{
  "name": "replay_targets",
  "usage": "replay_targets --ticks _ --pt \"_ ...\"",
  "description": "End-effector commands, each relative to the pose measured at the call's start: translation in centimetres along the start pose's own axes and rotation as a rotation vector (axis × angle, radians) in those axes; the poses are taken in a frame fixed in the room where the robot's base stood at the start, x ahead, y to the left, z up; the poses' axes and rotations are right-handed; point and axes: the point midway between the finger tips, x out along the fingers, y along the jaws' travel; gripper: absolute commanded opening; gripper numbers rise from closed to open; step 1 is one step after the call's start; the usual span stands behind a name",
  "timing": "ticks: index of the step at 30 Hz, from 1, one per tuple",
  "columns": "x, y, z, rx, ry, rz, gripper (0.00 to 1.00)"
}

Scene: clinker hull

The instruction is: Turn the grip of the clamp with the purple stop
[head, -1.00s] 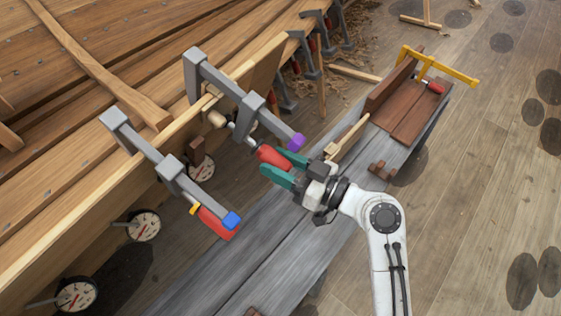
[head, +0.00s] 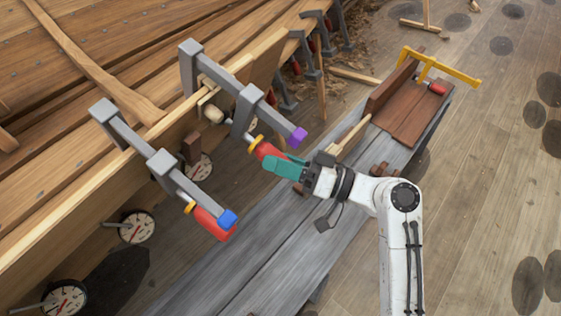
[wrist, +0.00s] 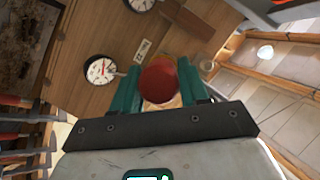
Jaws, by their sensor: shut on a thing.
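The clamp with the purple stop (head: 298,137) is a grey bar clamp (head: 212,72) on the hull's plank edge in the head view. Its red grip (head: 264,150) has a yellow collar (head: 256,141) and points toward my gripper (head: 280,163). My teal fingers are shut on this grip, and the near finger hides part of it. In the wrist view the round red end of the grip (wrist: 158,80) sits between my two fingers (wrist: 160,92). A similar clamp with a blue stop (head: 228,218) and a red grip (head: 208,222) stands to the left.
Dial gauges (head: 137,228) stick out below the hull's edge. A grey bench (head: 260,260) runs beneath my arm, with brown boards (head: 405,122) and a yellow clamp (head: 440,66) at its far end. More grey clamps (head: 316,22) line the hull behind. Open floor lies right.

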Motion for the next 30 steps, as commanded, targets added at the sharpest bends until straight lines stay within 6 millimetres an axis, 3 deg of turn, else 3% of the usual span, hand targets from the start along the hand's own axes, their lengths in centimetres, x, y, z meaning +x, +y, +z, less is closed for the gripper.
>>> replay_targets --ticks 9,24,25,30 --pt "-0.08 0.14 -0.03 0.111 0.002 -0.039 0.13" --pt "-0.08 0.12 -0.03 0.131 0.002 -0.046 0.13" --pt "-0.08 0.12 -0.03 0.131 0.002 -0.046 0.45" --pt "-0.06 0.11 -0.02 0.130 0.001 -0.046 0.61"
